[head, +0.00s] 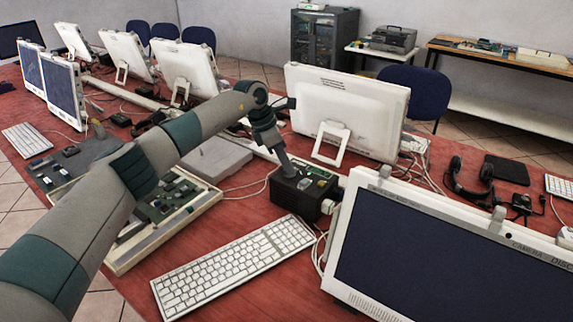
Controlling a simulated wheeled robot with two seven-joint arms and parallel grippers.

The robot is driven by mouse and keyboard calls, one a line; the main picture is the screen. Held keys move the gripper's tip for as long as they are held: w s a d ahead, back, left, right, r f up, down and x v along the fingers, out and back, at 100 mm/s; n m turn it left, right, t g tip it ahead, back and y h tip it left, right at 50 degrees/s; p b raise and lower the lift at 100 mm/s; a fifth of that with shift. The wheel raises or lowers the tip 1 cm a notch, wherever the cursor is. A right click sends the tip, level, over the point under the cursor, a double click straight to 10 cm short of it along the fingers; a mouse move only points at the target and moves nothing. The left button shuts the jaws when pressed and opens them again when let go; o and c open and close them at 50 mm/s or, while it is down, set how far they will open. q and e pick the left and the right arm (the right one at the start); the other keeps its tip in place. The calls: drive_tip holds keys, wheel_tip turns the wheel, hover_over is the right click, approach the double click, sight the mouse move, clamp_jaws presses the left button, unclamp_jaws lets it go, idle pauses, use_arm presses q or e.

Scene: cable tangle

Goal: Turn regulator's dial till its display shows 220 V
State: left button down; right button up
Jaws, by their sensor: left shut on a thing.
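The regulator (296,203) is a small black box on the red table, between the white keyboard and the back of a white monitor. Its top face carries small coloured parts, one of them green; any reading on a display is too small to make out. My left arm comes in from the left, and my left gripper (287,170) points down onto the left part of the regulator's top. It is shut on what appears to be the dial, which the fingers hide. My right gripper is not in view.
A white keyboard (233,264) lies in front of the regulator. A large monitor (455,262) stands close on the right, and another white monitor (345,105) stands behind. Cables run beside the box. An open tray of parts (125,255) lies under my left arm.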

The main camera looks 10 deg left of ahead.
use_arm(q)
drive_tip(key=c, duration=1.8)
unclamp_jaws()
drive_tip(key=shift+r, duration=0.2)
